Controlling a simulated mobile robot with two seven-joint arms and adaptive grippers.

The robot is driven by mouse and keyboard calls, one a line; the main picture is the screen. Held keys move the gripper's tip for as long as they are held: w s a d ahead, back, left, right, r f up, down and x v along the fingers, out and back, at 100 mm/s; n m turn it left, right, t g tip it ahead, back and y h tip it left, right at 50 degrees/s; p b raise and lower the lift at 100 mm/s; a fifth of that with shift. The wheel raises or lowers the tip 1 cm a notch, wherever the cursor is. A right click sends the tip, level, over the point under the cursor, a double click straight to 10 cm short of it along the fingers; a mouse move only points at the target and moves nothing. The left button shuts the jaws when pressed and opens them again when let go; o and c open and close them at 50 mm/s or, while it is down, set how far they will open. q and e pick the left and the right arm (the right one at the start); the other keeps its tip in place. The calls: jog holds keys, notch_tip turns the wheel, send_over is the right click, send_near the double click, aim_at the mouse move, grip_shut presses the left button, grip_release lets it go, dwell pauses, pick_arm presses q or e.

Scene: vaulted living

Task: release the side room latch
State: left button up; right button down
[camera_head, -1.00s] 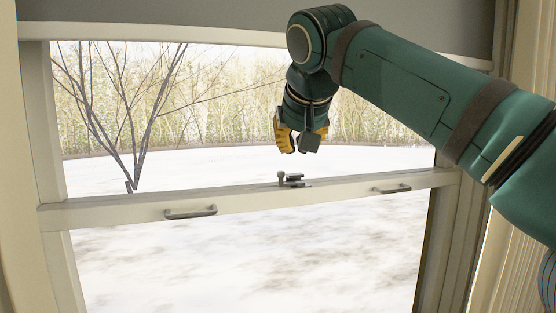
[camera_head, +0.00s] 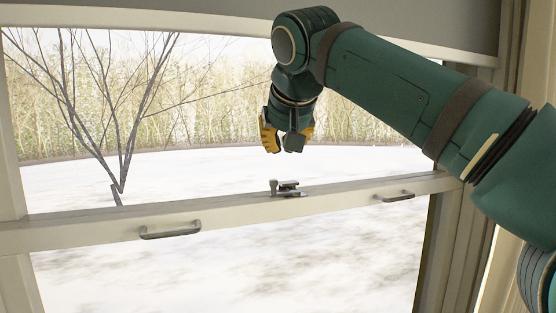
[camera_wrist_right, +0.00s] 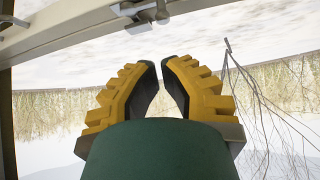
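The latch (camera_head: 287,189) is a small grey metal piece with an upright knob at its left, on the top of the window's middle rail (camera_head: 230,209). It also shows at the top of the right wrist view (camera_wrist_right: 150,12). My right gripper (camera_head: 282,148), with yellow and dark fingers, points down above the latch, apart from it. In the right wrist view its fingertips (camera_wrist_right: 161,64) are close together with a narrow empty gap between them. Nothing is held. My left gripper is in neither view.
Two grey handles, left (camera_head: 170,230) and right (camera_head: 394,196), sit on the rail's front. A grey blind (camera_head: 420,22) hangs across the window's top. The window frame's right side (camera_head: 445,240) stands below my right arm. Outside are snow, a bare tree and reeds.

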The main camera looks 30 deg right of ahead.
aim_at(276, 170)
jog(key=b+x, duration=0.1)
jog(key=x, duration=0.8)
jog(key=shift+w+d+f, duration=0.1)
jog(key=shift+f, duration=0.05)
